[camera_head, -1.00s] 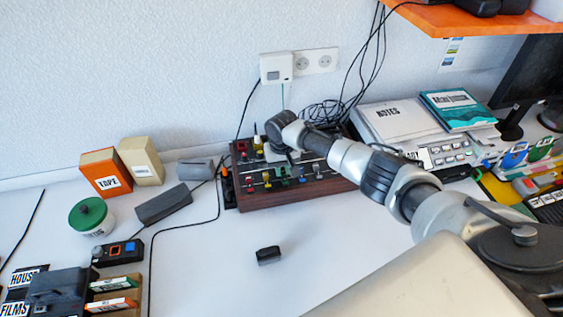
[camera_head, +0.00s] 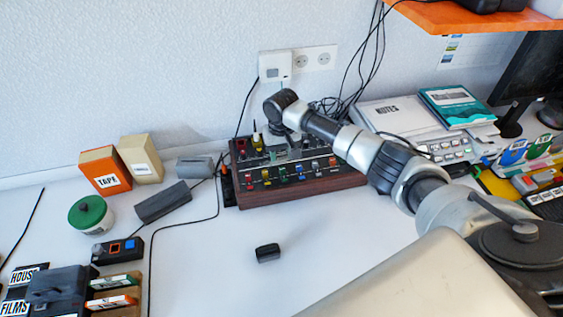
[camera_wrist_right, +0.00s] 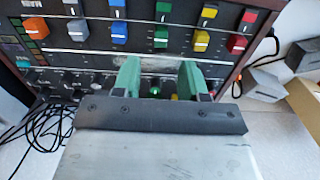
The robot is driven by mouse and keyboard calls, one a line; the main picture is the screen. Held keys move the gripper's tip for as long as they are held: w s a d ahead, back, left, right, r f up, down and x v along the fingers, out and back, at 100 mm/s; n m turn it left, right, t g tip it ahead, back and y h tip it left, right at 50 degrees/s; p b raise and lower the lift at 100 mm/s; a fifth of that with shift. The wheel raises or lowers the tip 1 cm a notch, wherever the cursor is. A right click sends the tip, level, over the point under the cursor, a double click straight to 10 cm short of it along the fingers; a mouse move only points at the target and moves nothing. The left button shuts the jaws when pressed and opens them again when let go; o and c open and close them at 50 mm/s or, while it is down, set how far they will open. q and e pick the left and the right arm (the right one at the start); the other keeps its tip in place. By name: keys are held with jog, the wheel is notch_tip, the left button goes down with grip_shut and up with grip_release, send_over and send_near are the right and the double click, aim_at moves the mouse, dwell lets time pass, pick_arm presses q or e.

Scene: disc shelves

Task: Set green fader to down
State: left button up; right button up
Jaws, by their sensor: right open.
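The mixer panel (camera_head: 310,187) has a front row of coloured caps. In the right wrist view, where the panel's near side is at the top, the green column has one green cap (camera_wrist_right: 161,37) with a pale line and a second green piece (camera_wrist_right: 162,7) nearer the front edge. The green cap also shows in the head view (camera_head: 283,173). My right gripper (camera_wrist_right: 160,72) is open and empty, with green fingertips spread apart. They are behind the green cap, toward the wall, and do not touch it. My left gripper is out of view.
Blue, yellow, red and orange caps flank the green column. Knobs and upright parts stand on the mixer's back half. A black block (camera_head: 268,253) lies on the desk in front, with clear desk around it. Cables run behind and beside the mixer.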

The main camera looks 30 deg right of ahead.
aim_at(282, 167)
notch_tip(282, 167, up, 5)
jog(key=shift+r, duration=0.1)
dwell(0.7)
